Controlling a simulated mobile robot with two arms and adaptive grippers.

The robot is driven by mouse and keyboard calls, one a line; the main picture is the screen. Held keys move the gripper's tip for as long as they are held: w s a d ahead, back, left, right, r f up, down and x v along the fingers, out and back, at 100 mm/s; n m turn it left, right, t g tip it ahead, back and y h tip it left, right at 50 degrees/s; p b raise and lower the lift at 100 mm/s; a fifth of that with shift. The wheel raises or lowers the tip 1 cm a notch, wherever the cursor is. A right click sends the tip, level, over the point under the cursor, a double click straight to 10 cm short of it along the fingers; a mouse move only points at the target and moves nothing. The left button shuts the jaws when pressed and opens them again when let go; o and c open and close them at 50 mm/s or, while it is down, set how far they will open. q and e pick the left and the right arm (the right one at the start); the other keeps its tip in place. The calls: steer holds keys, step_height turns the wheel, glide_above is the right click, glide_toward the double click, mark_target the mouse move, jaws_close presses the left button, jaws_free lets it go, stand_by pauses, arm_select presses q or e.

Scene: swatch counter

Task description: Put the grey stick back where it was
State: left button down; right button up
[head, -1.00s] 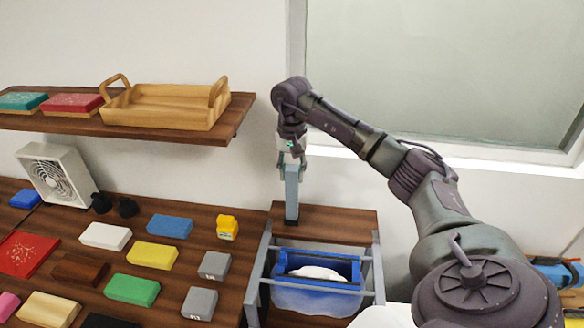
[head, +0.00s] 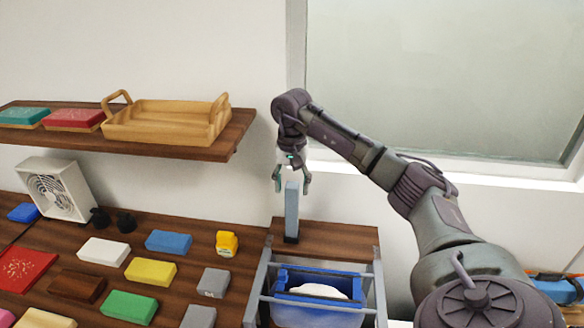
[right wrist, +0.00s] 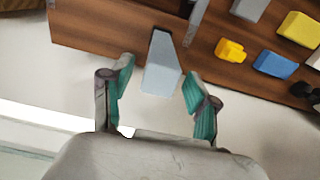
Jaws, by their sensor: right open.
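The grey stick (head: 292,210) stands upright on the small brown wooden shelf (head: 335,240) behind the blue bin, near the shelf's left end. Its lower end meets a dark patch, perhaps a holder; I cannot tell which. My right gripper (head: 291,183) is open, just above the stick's top, with its fingers apart and empty. In the right wrist view the grey stick (right wrist: 161,65) lies between and beyond the open right gripper (right wrist: 158,86), clear of both fingers. My left gripper is not in view.
A blue bin (head: 320,312) with white contents hangs in a grey frame in front of the shelf. Coloured blocks, a yellow item (head: 227,244) and a white fan (head: 58,188) cover the counter at left. A wall shelf with a wooden tray (head: 165,122) is above.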

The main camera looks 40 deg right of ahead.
step_height(320, 180, up, 11)
stand_by(0.3)
